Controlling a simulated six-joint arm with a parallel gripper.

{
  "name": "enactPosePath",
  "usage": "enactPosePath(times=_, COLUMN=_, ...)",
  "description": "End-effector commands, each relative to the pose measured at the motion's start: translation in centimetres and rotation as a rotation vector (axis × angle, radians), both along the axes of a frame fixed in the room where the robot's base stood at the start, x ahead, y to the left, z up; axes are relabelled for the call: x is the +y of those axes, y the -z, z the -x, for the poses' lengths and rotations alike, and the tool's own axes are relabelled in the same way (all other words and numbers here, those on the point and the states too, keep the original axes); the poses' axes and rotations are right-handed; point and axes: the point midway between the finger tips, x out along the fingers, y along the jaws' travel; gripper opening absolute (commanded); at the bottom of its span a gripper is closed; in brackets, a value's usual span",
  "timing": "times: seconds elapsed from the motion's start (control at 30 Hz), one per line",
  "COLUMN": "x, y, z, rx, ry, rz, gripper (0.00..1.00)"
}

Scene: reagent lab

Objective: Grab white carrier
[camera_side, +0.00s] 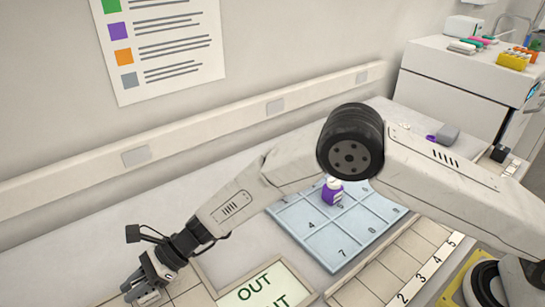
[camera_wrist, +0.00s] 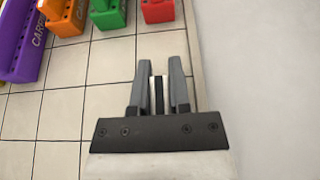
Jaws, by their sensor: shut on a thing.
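My gripper (camera_side: 146,286) is at the lower left of the side view, reaching down over the tiled surface. In the wrist view my gripper (camera_wrist: 160,85) is shut on a narrow white thing with a dark stripe, the white carrier (camera_wrist: 153,95). Only a small part of the carrier shows between the fingers; the rest is hidden. I cannot make the carrier out in the side view.
The wrist view shows purple (camera_wrist: 22,45), orange (camera_wrist: 65,17), green (camera_wrist: 108,13) and red (camera_wrist: 158,10) carriers beyond my fingers. A wall or ledge runs close on the right. The side view shows a blue numbered mat (camera_side: 335,240) and an OUT panel (camera_side: 262,290).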

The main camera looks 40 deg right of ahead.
Motion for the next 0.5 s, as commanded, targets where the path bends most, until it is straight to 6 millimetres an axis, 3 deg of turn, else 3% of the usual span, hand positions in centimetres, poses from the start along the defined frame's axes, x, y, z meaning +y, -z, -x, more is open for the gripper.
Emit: enactPosePath(times=0.5, x=0.0, y=-1.4, z=0.0, rx=-0.001, ry=-0.001, rz=-0.001, gripper=0.0)
